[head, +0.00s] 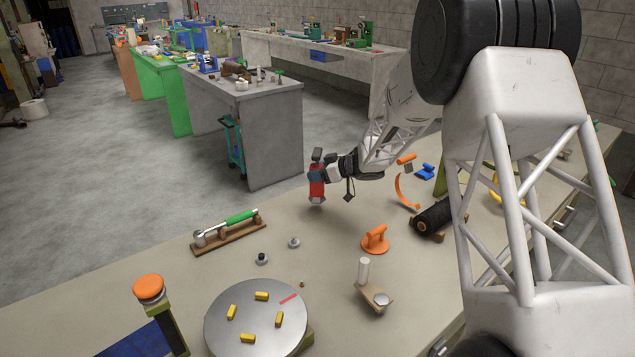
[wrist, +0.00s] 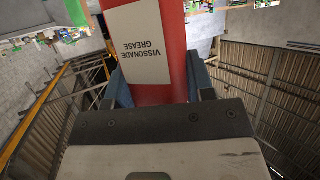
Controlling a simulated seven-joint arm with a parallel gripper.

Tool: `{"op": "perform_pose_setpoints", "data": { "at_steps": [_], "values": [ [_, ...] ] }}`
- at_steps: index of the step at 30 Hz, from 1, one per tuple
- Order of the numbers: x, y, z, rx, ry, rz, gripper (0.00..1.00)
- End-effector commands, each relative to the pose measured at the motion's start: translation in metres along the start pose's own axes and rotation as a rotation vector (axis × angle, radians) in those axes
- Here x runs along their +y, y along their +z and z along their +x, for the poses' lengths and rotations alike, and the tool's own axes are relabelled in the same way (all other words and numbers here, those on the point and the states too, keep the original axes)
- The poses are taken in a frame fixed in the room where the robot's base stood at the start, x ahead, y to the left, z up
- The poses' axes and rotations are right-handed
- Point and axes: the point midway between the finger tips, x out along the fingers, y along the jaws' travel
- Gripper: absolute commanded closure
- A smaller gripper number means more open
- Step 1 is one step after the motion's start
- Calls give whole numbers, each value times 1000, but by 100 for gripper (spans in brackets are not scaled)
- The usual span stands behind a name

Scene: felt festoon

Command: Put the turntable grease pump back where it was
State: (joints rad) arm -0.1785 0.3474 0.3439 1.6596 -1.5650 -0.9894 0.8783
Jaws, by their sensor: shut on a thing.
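The grease pump (head: 317,190) is a red cylinder, held roughly upright near the table's far edge in the head view. I cannot tell whether its lower end touches the table. My gripper (head: 316,175) is shut on it around its body. In the wrist view the red pump (wrist: 150,92) stands between the blue finger pads of my gripper (wrist: 160,85), its white label reading "VISSONADE GREASE" upside down. The turntable (head: 243,320) is a round grey disc at the front, with several yellow blocks and a red mark on it.
A green-handled tool (head: 240,216) lies on a wooden rest at left. Two small knobs (head: 262,259), an orange handle piece (head: 375,239), a wooden block with a white post (head: 372,295) and a black roller (head: 433,219) stand around. An orange-topped post (head: 149,288) rises front left.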

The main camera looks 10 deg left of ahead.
Motion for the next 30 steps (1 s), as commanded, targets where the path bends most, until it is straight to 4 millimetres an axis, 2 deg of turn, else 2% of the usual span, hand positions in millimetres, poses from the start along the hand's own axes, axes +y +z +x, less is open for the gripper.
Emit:
{"op": "perform_pose_setpoints", "data": {
  "at_steps": [7, 18, 30],
  "values": [
    [0, 2, 1, 1, 0, -1, 100],
    [0, 30, 13, 0, 0, -1, 100],
    [0, 33, 14, 1, 0, -1, 100]
  ]
}}
